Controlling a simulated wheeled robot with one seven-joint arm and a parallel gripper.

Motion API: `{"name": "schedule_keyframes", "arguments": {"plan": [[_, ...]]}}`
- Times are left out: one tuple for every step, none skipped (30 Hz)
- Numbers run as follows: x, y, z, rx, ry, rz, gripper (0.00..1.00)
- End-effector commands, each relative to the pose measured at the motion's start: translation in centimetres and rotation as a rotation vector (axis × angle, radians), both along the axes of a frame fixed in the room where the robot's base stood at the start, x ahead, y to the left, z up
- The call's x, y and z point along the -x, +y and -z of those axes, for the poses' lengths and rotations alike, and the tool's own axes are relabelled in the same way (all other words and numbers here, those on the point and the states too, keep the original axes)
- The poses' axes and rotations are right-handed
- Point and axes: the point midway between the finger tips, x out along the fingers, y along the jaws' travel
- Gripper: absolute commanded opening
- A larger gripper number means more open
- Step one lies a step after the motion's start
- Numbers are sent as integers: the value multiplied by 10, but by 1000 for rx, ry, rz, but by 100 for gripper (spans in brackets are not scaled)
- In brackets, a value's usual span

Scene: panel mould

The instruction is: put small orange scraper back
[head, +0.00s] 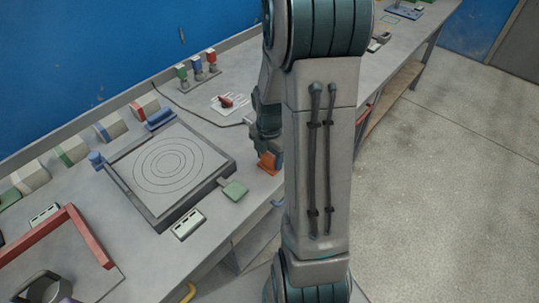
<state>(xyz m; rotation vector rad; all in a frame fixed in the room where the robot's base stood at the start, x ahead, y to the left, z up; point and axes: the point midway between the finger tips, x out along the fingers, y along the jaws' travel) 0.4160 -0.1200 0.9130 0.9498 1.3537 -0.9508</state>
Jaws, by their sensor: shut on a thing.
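The small orange scraper (267,162) shows just left of my arm in the head view, over the bench near its front edge. My gripper (265,146) is above it, pointing down and shut on it. My arm hides the right side of the gripper and part of the area around it. I cannot tell whether the scraper touches the bench top.
A square panel mould (168,168) with ring lines lies left of the gripper. A green pad (235,190) lies at its corner, with a white block (187,224) nearby. A red frame (45,236) is front left.

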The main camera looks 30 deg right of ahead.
Motion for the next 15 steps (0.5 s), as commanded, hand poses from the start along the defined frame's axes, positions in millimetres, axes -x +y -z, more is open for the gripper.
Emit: {"name": "schedule_keyframes", "arguments": {"plan": [[0,0,0,1,-1,0,31],[0,0,0,1,-1,0,31],[0,0,0,1,-1,0,31],[0,0,0,1,-1,0,31],[0,0,0,1,-1,0,31],[0,0,2,0,0,0,31],[0,0,3,0,0,0,31],[0,0,4,0,-1,0,31],[0,0,3,1,-1,0,58],[0,0,3,0,-1,0,66],[0,0,3,0,-1,0,74],[0,0,3,0,-1,0,74],[0,0,3,0,0,0,74],[0,0,3,0,0,0,74],[0,0,3,0,0,0,74]]}}
